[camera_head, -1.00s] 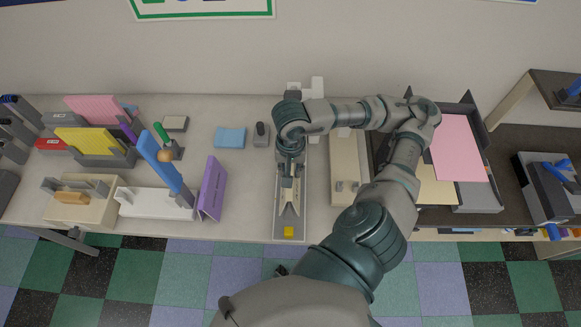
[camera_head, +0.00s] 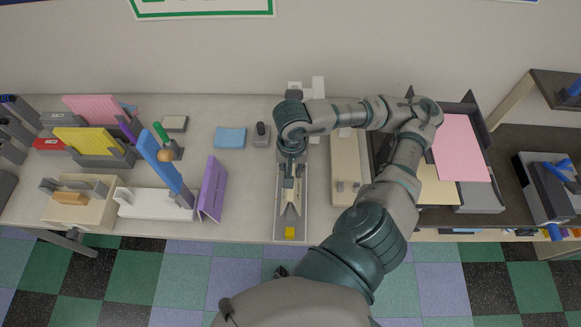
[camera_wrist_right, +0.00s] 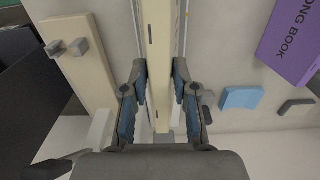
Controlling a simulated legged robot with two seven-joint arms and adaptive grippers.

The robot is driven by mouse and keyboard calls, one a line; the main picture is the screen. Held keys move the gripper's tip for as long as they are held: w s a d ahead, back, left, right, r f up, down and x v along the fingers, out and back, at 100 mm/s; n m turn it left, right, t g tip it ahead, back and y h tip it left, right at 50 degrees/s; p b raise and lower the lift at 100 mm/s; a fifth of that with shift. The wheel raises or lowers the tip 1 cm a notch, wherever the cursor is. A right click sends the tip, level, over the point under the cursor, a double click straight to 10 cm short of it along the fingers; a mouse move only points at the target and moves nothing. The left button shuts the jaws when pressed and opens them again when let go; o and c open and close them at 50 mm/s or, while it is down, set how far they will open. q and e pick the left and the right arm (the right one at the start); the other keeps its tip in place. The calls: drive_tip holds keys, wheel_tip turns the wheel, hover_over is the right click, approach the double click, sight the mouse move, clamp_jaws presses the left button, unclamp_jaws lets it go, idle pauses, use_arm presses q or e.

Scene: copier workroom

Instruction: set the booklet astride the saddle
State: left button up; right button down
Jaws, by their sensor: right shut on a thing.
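My right gripper (camera_head: 290,178) reaches down over a long grey stapler bed (camera_head: 279,226) with a yellow block at its near end. It is shut on a pale cream folded booklet (camera_head: 290,205), whose sides flare downward like a tent. In the right wrist view the booklet's long narrow fold (camera_wrist_right: 157,50) runs between the two fingers (camera_wrist_right: 160,90). The booklet lies in line with the bed. The saddle under it is hidden, and I cannot tell whether the booklet touches it. My left gripper is not in view.
A purple song book (camera_head: 212,188) stands folded left of the bed. A blue pad (camera_head: 230,138) and a small grey stamp (camera_head: 261,135) lie behind it. A beige block (camera_head: 345,165) stands close on the right, then dark trays with pink paper (camera_head: 459,148).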

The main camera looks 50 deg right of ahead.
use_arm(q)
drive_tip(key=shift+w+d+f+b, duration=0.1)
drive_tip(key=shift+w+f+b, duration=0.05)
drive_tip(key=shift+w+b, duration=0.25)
use_arm(e)
drive_tip(key=shift+w+a+f, duration=0.1)
drive_tip(key=shift+a+f, duration=0.3)
drive_tip(key=shift+f, duration=0.45)
drive_tip(key=shift+s+r+p, duration=0.25)
drive_tip(key=shift+r+p, duration=0.15)
drive_tip(key=shift+r, duration=0.3)
drive_tip(key=shift+d+r+p, duration=0.45)
drive_tip(key=shift+r+p, duration=0.1)
drive_tip(key=shift+r, duration=0.2)
drive_tip(key=shift+w+a+r+p, duration=0.15)
drive_tip(key=shift+r+p, duration=0.2)
drive_tip(key=shift+r, duration=0.25)
drive_tip(key=shift+s+a+r+p, duration=0.1)
drive_tip(key=shift+r+p, duration=0.25)
drive_tip(key=shift+r, duration=0.25)
drive_tip(key=shift+d+r+p, duration=0.15)
drive_tip(key=shift+r+p, duration=0.45)
drive_tip(key=shift+r, duration=0.35)
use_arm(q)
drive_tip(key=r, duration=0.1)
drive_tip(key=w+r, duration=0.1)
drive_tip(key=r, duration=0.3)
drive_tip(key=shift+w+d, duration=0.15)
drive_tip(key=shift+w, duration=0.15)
